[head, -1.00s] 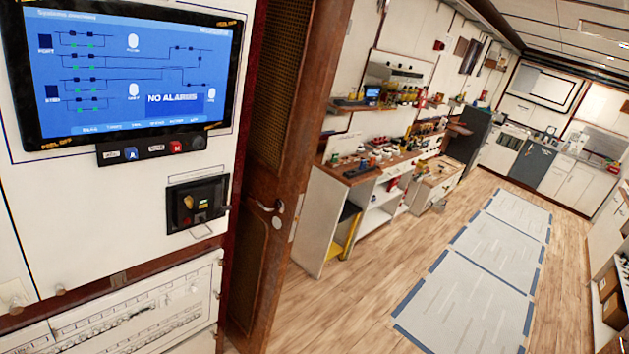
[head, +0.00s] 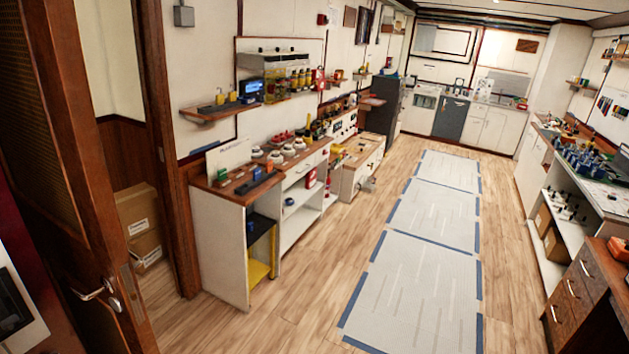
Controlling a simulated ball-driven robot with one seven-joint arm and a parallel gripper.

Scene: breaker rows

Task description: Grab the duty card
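I cannot pick out a duty card for certain. A white card or sign with dark lettering (head: 228,157), too small to read, stands upright at the back of the near left workbench (head: 222,240). I cannot tell if it is the duty card. My gripper is not in view.
A brown door (head: 75,170) stands open at the left, with cardboard boxes (head: 138,215) behind it. Grey mats with blue edges (head: 415,285) lie along the wooden floor, which is clear. A right-hand bench (head: 590,185) holds many small parts. A wooden drawer unit (head: 575,305) stands at lower right.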

